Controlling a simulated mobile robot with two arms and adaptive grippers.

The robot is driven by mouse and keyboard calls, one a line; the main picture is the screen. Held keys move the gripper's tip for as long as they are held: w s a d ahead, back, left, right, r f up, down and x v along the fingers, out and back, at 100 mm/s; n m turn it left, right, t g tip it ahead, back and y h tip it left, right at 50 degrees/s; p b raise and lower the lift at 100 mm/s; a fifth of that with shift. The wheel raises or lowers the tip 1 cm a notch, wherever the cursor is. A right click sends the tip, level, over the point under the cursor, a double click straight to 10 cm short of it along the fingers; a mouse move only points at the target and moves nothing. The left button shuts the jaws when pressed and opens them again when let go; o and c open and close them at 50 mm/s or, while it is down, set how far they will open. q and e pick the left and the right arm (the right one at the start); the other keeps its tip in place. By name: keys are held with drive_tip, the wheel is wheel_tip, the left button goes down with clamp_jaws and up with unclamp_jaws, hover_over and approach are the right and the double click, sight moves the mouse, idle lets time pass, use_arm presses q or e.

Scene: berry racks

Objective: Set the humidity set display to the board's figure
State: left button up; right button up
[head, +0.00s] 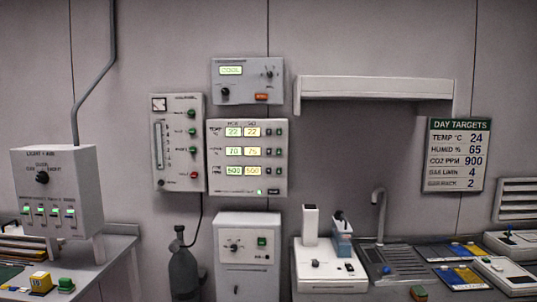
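The white climate panel (247,188) hangs on the back wall, with three rows of paired displays and small dark buttons to their right. The humidity set display (252,151) is in the middle row, right column; it seems to read 75, though the digits are small. The display to its left (234,152) seems to read 70. The buttons of that row (274,152) sit at its right. The DAY TARGETS board (457,154) at the right shows HUMID % 65. Neither of my grippers is in view.
A grey box marked COOL (247,81) is above the panel, and a gauge panel (178,143) is at its left. A white cabinet (247,252) and a dark gas cylinder (183,270) stand below. A wall shelf (376,89) juts out at upper right. The space before the panel looks clear.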

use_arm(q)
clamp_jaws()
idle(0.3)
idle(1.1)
